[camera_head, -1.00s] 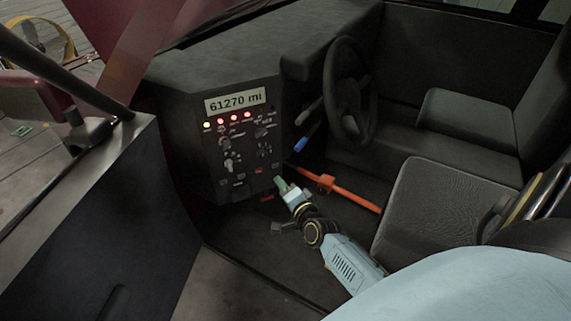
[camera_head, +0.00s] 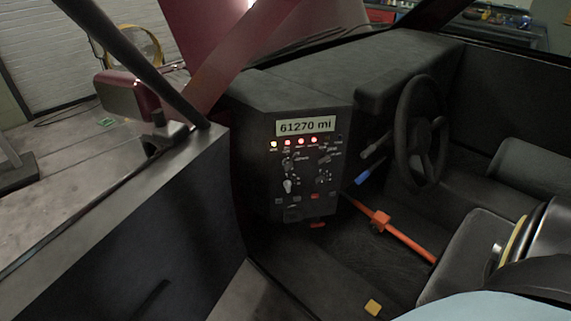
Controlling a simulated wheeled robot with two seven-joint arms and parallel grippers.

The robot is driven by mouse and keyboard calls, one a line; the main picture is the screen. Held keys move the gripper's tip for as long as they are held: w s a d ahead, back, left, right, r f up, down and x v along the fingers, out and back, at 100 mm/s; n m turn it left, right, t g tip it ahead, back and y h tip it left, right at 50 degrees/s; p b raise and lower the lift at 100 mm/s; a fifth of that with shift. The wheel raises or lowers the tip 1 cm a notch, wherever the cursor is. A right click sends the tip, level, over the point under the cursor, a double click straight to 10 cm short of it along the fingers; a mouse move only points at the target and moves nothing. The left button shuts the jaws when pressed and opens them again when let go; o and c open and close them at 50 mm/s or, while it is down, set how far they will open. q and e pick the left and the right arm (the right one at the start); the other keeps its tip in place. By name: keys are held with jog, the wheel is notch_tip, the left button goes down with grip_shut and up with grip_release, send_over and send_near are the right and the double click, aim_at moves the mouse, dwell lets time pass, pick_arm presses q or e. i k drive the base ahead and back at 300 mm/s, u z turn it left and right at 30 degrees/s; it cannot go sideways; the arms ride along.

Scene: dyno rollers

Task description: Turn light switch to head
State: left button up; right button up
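The dark control panel (camera_head: 307,165) stands left of the steering wheel, with a display (camera_head: 305,126) reading 61270 mi and a row of lit lamps below it. Several rotary knobs sit under the lamps, among them an upper left knob (camera_head: 289,162) and a lighter lower left knob (camera_head: 288,186). Their labels are too small to read, so I cannot tell which is the light switch or its setting. Neither of my grippers shows. Only a pale blue part of my own body is at the bottom right edge.
The steering wheel (camera_head: 421,130) and a blue-tipped lever (camera_head: 368,174) are right of the panel. An orange-red lever (camera_head: 405,238) crosses the footwell. The open door (camera_head: 120,235) fills the left; seats are at right.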

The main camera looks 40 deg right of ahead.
aim_at(323, 159)
jog(key=u, duration=1.2)
jog(key=k, duration=0.4)
jog(key=z, duration=1.1)
